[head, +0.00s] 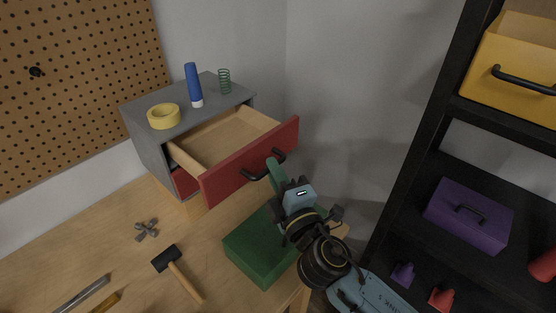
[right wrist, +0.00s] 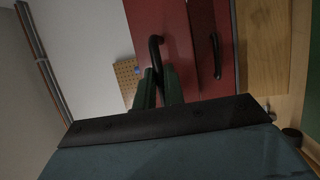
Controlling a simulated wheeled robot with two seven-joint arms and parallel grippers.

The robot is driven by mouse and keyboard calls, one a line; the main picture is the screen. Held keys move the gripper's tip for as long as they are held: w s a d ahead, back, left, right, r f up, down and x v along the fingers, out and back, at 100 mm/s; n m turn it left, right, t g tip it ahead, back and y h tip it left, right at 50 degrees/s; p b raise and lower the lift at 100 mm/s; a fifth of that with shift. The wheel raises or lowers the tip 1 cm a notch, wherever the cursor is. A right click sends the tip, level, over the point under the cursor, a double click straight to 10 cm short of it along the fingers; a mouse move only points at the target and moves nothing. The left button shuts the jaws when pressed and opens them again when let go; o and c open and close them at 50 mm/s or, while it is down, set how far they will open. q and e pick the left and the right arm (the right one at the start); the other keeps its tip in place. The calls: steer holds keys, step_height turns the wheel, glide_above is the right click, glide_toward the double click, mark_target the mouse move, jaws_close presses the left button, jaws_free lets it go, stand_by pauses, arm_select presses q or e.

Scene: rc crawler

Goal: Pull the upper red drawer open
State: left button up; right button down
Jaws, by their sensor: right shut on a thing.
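The upper red drawer (head: 236,169) stands pulled out of the grey cabinet (head: 150,146), and its pale wooden inside shows empty. My right gripper (head: 274,168) is at the black handle on the drawer's front, shut on it. In the right wrist view the two green fingers (right wrist: 158,86) close around the upper drawer's handle (right wrist: 155,50). The lower red drawer (head: 184,182) is shut beneath, mostly hidden by the upper one; its handle (right wrist: 216,55) shows in the right wrist view. My left gripper is not in view.
A yellow tape roll (head: 164,116), a blue tube (head: 193,84) and a green spring (head: 224,80) stand on the cabinet. A green box (head: 262,250) sits below my right gripper. A hammer (head: 178,273) lies on the bench. A black shelf (head: 420,165) stands at right.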

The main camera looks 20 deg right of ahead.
steer(key=shift+s+d, duration=0.1)
steer(key=shift+s, duration=0.25)
steer(key=c, duration=1.5)
jaws_free()
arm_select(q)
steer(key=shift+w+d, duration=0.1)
